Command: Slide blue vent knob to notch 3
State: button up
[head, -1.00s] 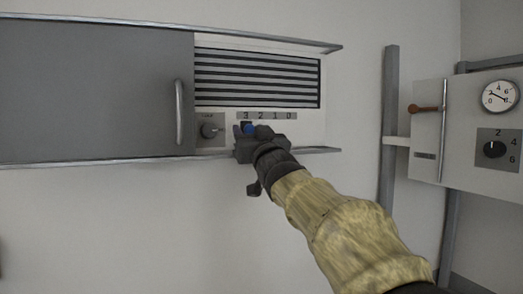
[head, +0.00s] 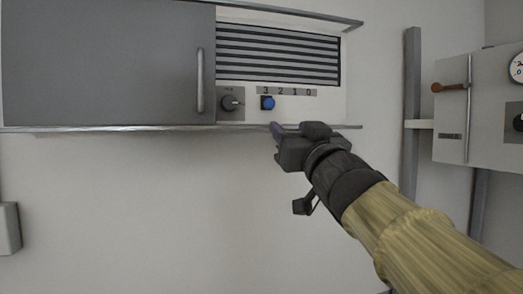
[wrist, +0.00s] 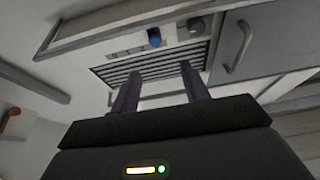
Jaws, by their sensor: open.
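The blue vent knob (head: 268,103) sits on the panel under the vent slats, just below the digit 3 of the number strip (head: 287,91) that reads 3, 2, 1, 0 from left to right. In the wrist view the blue knob (wrist: 154,38) shows beyond the fingers, near the vent slats. My gripper (head: 281,129) is below and a little right of the knob in the head view, apart from it. Its two fingers (wrist: 160,78) are spread with nothing between them.
A dark rotary knob (head: 230,103) is left of the blue knob. A grey sliding door (head: 100,65) with a vertical handle (head: 200,80) is farther left. A metal ledge (head: 120,128) runs below. A control box (head: 453,120) with a brown lever is at right.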

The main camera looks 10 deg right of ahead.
jog(key=b+v, duration=0.2)
jog(key=b, duration=0.2)
jog(key=shift+f+b, duration=0.1)
jog(key=shift+b, duration=0.25)
jog(key=shift+s+d, duration=0.1)
jog(key=shift+s, duration=0.05)
